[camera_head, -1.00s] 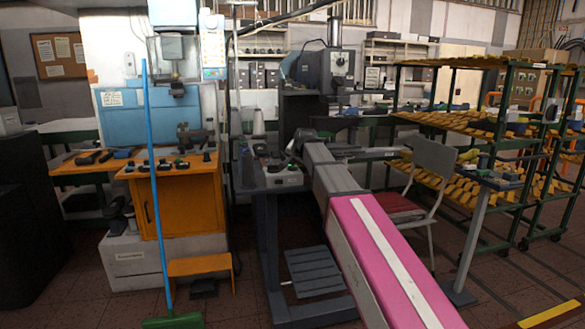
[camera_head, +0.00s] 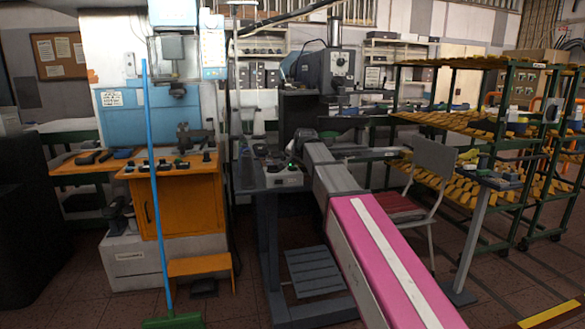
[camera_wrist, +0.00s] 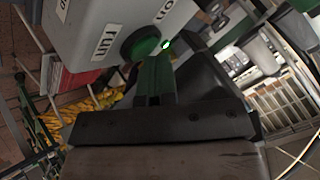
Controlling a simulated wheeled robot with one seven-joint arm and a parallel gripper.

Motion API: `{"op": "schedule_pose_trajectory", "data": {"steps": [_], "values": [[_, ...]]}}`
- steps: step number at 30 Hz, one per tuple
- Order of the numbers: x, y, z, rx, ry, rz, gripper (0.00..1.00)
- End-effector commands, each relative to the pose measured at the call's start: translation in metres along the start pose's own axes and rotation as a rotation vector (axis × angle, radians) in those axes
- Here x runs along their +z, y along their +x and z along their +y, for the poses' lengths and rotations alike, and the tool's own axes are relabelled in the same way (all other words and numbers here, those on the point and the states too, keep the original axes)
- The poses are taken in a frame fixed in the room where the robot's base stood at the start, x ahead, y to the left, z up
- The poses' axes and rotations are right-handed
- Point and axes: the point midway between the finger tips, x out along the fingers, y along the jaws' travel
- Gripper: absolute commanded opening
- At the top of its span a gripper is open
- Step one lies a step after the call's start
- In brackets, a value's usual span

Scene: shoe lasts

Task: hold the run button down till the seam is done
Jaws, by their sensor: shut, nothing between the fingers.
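The run button is a round, dark green button (camera_wrist: 140,44) on a light grey control box (camera_wrist: 88,28) with a "run" label beside it. A small green lamp (camera_wrist: 166,44) glows next to the button. In the head view the control box (camera_head: 284,180) sits on the machine table, at the end of my arm. My gripper (camera_wrist: 152,62) is shut and empty, its fingertips right at the button's edge in the wrist view. I cannot tell whether they press it. In the head view my arm's end hides most of the gripper.
A sewing machine (camera_head: 326,72) stands behind the control box. An orange cabinet (camera_head: 185,205) and a blue-handled broom (camera_head: 156,190) are at the left. A pedal (camera_head: 313,271) lies below the table.

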Motion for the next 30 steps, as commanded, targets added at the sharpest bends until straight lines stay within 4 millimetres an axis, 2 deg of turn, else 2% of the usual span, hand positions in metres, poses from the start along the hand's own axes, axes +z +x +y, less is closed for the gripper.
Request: {"op": "schedule_pose_trajectory", "data": {"steps": [30], "values": [[-0.009,-0.013,-0.009,0.000,0.000,0.000,0.00]]}}
